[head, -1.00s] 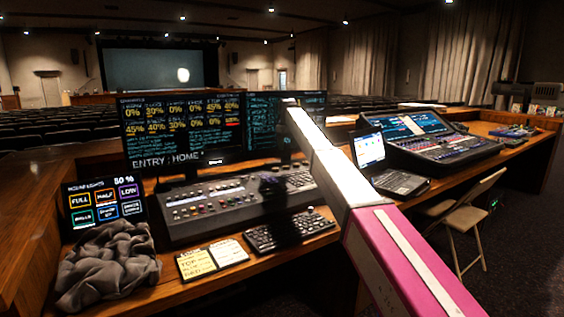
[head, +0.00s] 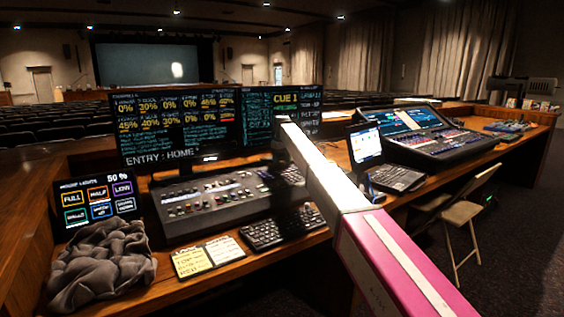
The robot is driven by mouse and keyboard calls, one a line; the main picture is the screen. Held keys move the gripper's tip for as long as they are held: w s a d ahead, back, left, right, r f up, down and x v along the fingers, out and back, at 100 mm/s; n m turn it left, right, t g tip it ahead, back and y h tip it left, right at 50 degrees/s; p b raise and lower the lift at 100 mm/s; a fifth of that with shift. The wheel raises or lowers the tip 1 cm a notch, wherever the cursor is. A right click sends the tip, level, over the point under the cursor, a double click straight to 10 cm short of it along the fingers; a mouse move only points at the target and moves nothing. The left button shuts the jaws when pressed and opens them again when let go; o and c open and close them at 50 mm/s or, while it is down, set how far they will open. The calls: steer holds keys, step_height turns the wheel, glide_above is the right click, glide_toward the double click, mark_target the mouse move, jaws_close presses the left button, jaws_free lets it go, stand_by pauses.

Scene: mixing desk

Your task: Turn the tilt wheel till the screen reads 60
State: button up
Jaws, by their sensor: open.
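The lighting console (head: 205,205) lies on the desk in the head view, with rows of small buttons and faders. I cannot pick out the tilt wheel; the console's right part is partly hidden by my arm and gripper. My gripper (head: 279,174) is a dark shape at the arm's far end, over the console's right part. It is open, with its fingers hard to make out and nothing seen in it. The right monitor (head: 262,108) shows "CUE 1". I cannot read a tilt value.
A keyboard (head: 262,234) and yellow and white notes (head: 193,262) lie before the console. A grey cloth (head: 100,262) is at left, below the house lights screen (head: 98,203), which reads 50 %.

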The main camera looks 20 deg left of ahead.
steer(key=shift+f, duration=0.2)
steer(key=c, duration=0.9)
steer(key=shift+c, duration=0.2)
steer(key=shift+m, duration=0.3)
steer(key=m, duration=1.1)
steer(key=shift+m, duration=0.3)
